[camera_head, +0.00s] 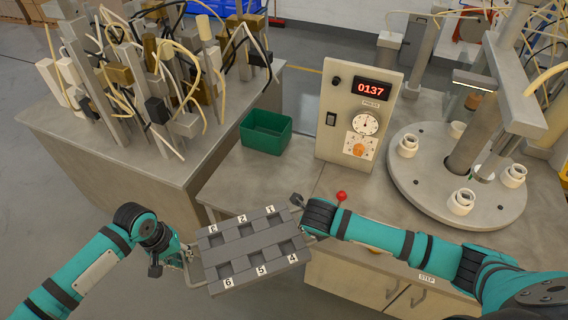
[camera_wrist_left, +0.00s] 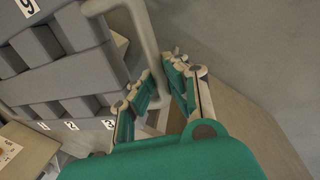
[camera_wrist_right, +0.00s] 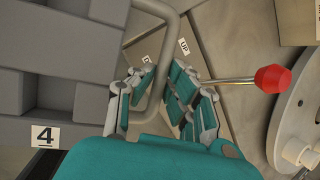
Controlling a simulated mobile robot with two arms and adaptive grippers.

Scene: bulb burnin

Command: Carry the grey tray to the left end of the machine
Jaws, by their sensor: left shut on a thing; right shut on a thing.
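The grey tray (camera_head: 253,250) has numbered compartments, labelled 1 to 6, which look empty. It is held between my two arms, in front of the bench, and looks roughly level. My left gripper (camera_head: 187,262) is shut on the tray's handle at its left end; the handle bar also shows between the fingers in the left wrist view (camera_wrist_left: 150,60). My right gripper (camera_head: 300,204) is shut on the handle at the other end, seen in the right wrist view (camera_wrist_right: 165,60). The machine (camera_head: 360,110) stands behind, with a panel reading 0137 and a round turntable (camera_head: 430,195) holding several white sockets.
A red-knobbed lever (camera_head: 341,196) stands near my right gripper. A green bin (camera_head: 266,131) sits on the bench (camera_head: 245,185) left of the panel. A second table (camera_head: 150,170) with posts and cables stands at left. Bare bench top lies between bin and tray.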

